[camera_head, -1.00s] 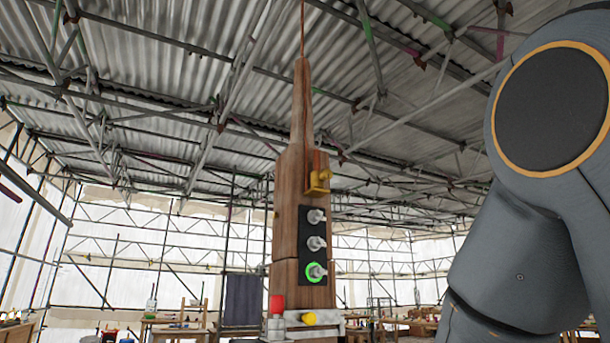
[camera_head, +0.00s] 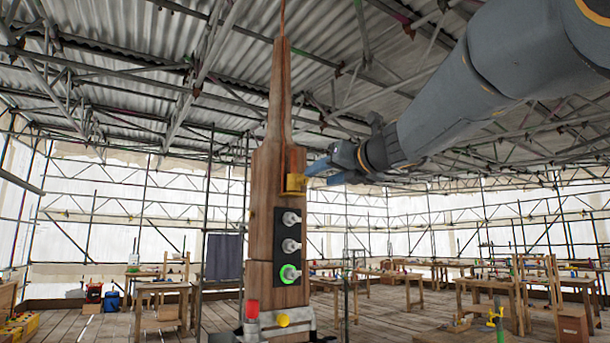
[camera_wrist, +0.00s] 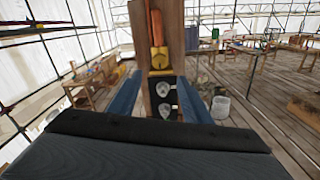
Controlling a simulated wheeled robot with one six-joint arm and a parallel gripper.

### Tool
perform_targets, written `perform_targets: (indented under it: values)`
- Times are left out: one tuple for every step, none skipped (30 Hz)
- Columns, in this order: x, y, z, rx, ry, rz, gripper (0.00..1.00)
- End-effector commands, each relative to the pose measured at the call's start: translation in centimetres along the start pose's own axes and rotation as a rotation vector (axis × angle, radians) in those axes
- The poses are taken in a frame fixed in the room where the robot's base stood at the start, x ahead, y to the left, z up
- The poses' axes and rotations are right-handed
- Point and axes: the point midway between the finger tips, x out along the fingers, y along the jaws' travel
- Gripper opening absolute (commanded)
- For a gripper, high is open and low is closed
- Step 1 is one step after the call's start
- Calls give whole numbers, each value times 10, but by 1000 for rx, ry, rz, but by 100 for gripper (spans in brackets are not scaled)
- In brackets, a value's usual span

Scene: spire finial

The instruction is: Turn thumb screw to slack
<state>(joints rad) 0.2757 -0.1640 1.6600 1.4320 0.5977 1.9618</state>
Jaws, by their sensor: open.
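A wooden spire (camera_head: 265,215) stands upright near the middle of the head view. A yellow clamp (camera_head: 296,183) with a small thumb screw sits on its right face, at the lower end of a copper-coloured strip. In the wrist view the yellow clamp (camera_wrist: 159,58) is upright ahead, just beyond the fingers. My gripper (camera_head: 320,175) is open and empty, just right of the clamp at about its height. In the head view its near finger partly covers the thumb screw's side. I cannot tell whether a finger touches it.
Below the clamp, a black panel (camera_head: 280,236) carries three grey knobs, the lowest ringed in green (camera_head: 288,274). A red knob (camera_head: 252,309) and a yellow knob (camera_head: 283,320) sit at the base. Workbenches (camera_head: 470,293) stand behind.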

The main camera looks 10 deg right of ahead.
Motion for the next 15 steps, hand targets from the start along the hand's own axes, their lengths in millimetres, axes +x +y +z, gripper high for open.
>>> perform_targets:
  values:
    - [0, 1, 8, 18, -11, 2, 44]
    - [1, 2, 10, 26, -14, 3, 44]
    - [4, 2, 11, 32, -17, 4, 44]
    - [7, 2, 12, 34, -18, 5, 44]
    - [11, 3, 12, 34, -18, 5, 44]
    - [17, 2, 11, 34, -16, 5, 44]
    - [22, 2, 11, 34, -15, 5, 44]
    - [26, 3, 10, 33, -15, 4, 44]
    - [33, 3, 11, 32, -14, 5, 44]
    - [38, 3, 11, 32, -15, 5, 44]
    - [42, 3, 12, 32, -15, 5, 44]
    - [48, 2, 11, 32, -14, 4, 44]
    - [53, 3, 11, 31, -14, 4, 44]
    - [56, 3, 11, 30, -15, 4, 44]
    - [61, 3, 11, 30, -15, 4, 44]
